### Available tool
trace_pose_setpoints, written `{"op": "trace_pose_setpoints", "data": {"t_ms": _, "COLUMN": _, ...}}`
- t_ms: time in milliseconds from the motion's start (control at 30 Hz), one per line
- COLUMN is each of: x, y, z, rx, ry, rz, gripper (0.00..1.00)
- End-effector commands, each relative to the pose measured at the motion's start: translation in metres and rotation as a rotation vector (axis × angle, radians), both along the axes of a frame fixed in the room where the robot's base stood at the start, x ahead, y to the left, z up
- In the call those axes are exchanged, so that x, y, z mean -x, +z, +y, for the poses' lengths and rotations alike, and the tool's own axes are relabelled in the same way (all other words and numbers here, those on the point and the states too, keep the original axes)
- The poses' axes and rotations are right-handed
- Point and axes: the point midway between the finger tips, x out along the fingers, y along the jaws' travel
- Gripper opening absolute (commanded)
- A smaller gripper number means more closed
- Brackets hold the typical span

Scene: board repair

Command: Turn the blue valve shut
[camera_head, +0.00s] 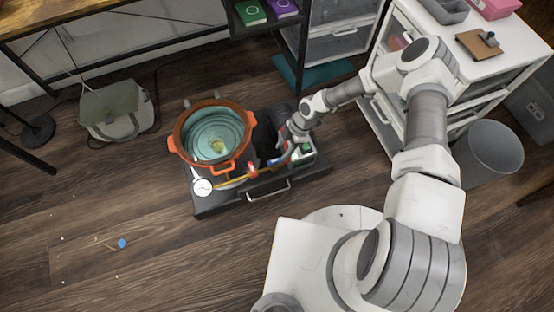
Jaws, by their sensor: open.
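A low dark board (222,203) lies on the floor in front of my base, with small fittings along its front. A small blue part (272,162), possibly the blue valve, shows on it beside a yellow strip (222,184) and a small red part (252,170). Its handle position is too small to tell. My gripper (284,149) is open, pointing down just to the right of and above the blue part. I cannot tell whether it touches it. The wrist and fingers hide some of the board behind them.
An orange pot (178,142) with a teal inside stands at the board's left back. A white round gauge (203,187) is at the front left. A box with green items (306,160) is at the right. A small blue piece (122,243) lies on otherwise mostly clear floor.

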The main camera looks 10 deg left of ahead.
Motion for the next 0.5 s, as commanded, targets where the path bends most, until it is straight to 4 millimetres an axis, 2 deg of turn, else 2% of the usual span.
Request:
{"op": "trace_pose_setpoints", "data": {"t_ms": 33, "x": 0.003, "y": -0.015, "z": 0.004, "rx": 0.0, "ry": 0.002, "rz": 0.002, "gripper": 0.53}}
{"op": "trace_pose_setpoints", "data": {"t_ms": 200, "x": 0.009, "y": -0.041, "z": 0.013, "rx": 0.001, "ry": 0.0, "rz": 0.002, "gripper": 0.53}}
{"op": "trace_pose_setpoints", "data": {"t_ms": 500, "x": 0.012, "y": -0.057, "z": 0.02, "rx": 0.0, "ry": -0.001, "rz": 0.0, "gripper": 0.53}}
